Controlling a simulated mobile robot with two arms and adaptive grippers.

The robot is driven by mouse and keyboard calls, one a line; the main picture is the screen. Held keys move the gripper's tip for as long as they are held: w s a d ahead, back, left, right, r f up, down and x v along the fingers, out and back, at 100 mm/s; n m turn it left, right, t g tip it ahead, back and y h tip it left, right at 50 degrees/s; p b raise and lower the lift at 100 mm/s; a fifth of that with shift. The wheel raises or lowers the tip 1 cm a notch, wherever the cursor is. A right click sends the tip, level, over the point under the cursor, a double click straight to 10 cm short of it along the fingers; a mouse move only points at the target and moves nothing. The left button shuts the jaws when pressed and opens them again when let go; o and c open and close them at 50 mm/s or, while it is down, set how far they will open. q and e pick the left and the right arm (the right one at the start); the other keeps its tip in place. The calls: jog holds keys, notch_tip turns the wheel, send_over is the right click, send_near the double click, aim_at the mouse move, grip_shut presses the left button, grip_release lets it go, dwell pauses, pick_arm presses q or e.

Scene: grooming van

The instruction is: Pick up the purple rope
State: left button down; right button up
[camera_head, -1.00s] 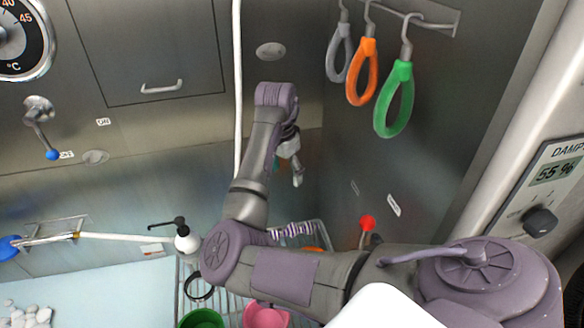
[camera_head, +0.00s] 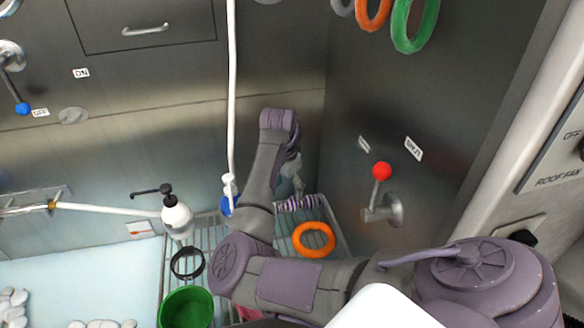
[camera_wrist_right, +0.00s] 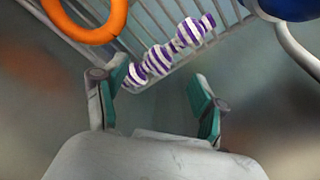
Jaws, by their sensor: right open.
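The purple rope (camera_head: 298,203), a knotted toy with purple and white stripes, lies in the wire rack near the back corner. In the right wrist view the purple rope (camera_wrist_right: 160,58) runs diagonally ahead of the fingers, its lower end close to the left fingertip; I cannot tell whether they touch. My right gripper (camera_head: 294,180) points down just above the rope and partly hides it in the head view. In the wrist view my right gripper (camera_wrist_right: 153,88) is open, with nothing between its green-padded fingers. My left gripper is out of view.
The wire rack (camera_head: 341,236) also holds an orange ring (camera_head: 314,239), a black ring (camera_head: 187,263) and a green bowl (camera_head: 187,308). A white pump bottle (camera_head: 176,215) stands at its left. A red-knobbed lever (camera_head: 381,172) juts from the right wall.

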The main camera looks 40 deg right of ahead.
aim_at(292, 201)
jog(key=f, duration=0.2)
jog(key=d+f, duration=0.1)
jog(key=f, duration=0.2)
jog(key=d+f, duration=0.1)
jog(key=f, duration=0.2)
jog(key=shift+w+p, duration=0.2)
jog(key=shift+p, duration=0.2)
jog(key=shift+a, duration=0.1)
jog(key=c, duration=1.3)
